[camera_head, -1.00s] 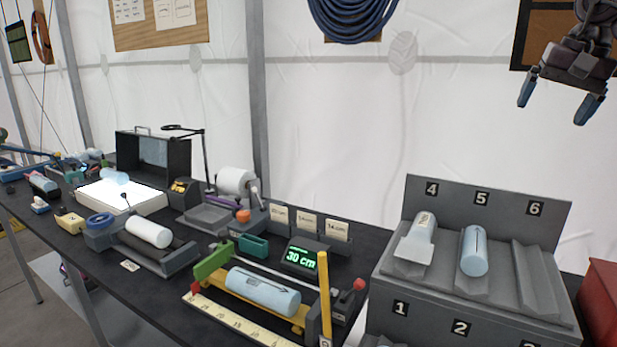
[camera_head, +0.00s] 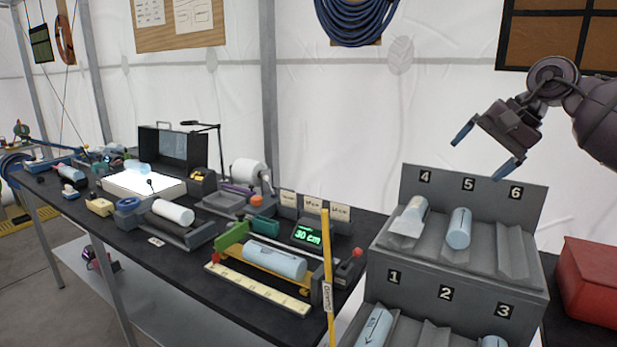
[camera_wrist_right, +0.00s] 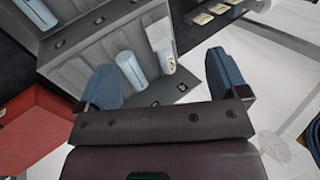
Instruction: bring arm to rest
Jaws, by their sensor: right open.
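My right gripper (camera_head: 483,152) hangs in the air above the upper right part of the grey numbered rack (camera_head: 405,255). Its blue fingertips are spread apart with nothing between them. The right wrist view shows the open fingers (camera_wrist_right: 165,78) with the rack behind them. A light blue roll (camera_head: 459,230) lies in slot 5, and another roll (camera_head: 416,209) with a loose flap lies in slot 4. Slot 6 (camera_head: 512,250) is empty. My left gripper is not in view.
A red box (camera_head: 590,280) stands right of the rack. A dark workbench (camera_head: 190,265) to the left carries a roll (camera_head: 275,262) in a measuring cradle, a 30 cm display (camera_head: 307,235) and a light panel (camera_head: 130,186). An upright yellow post (camera_head: 327,270) stands near the rack.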

